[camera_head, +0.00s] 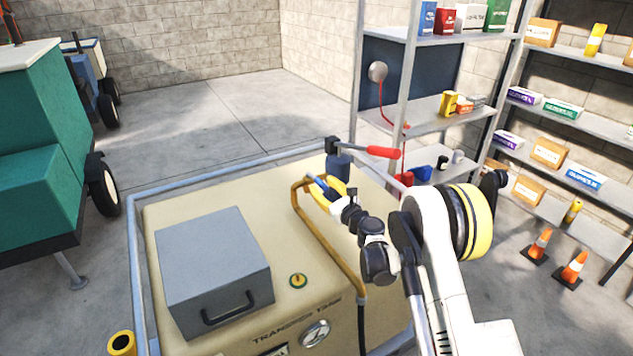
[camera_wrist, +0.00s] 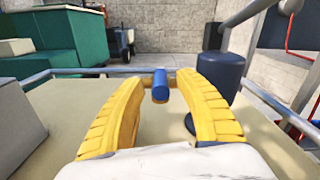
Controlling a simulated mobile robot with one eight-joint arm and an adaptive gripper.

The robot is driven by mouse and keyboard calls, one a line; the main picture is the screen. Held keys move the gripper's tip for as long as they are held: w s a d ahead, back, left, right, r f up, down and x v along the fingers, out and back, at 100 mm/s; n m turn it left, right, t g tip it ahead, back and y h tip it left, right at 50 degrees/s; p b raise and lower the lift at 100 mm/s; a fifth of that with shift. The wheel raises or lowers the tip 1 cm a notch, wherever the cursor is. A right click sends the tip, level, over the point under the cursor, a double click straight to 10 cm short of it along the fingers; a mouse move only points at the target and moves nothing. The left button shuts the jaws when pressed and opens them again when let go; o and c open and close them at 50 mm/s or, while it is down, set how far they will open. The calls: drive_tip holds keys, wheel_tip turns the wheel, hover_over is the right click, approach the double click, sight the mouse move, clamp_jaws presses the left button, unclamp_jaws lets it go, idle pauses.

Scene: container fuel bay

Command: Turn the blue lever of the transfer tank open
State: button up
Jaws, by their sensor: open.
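The transfer tank (camera_head: 200,222) is a cream box with a pipe frame around it. The blue lever (camera_wrist: 160,85) shows in the wrist view as a short blue cylinder end on between my fingers, near their tips. In the head view a small blue part of it (camera_head: 312,178) shows beside my yellow fingers. My gripper (camera_wrist: 160,76) is open, one yellow finger on each side of the lever. I cannot tell whether either finger touches it. In the head view my gripper (camera_head: 322,191) is over the far part of the tank top. The lever's base is hidden.
A dark blue pump (camera_wrist: 220,80) with a red-gripped handle (camera_head: 383,152) stands close on the right. A grey box (camera_head: 212,268) sits on the tank's left. Shelves (camera_head: 430,120) stand behind right.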

sight(316, 179)
drive_tip(key=shift+b+x, duration=0.4)
drive_tip(key=shift+x, duration=1.85)
clamp_jaws()
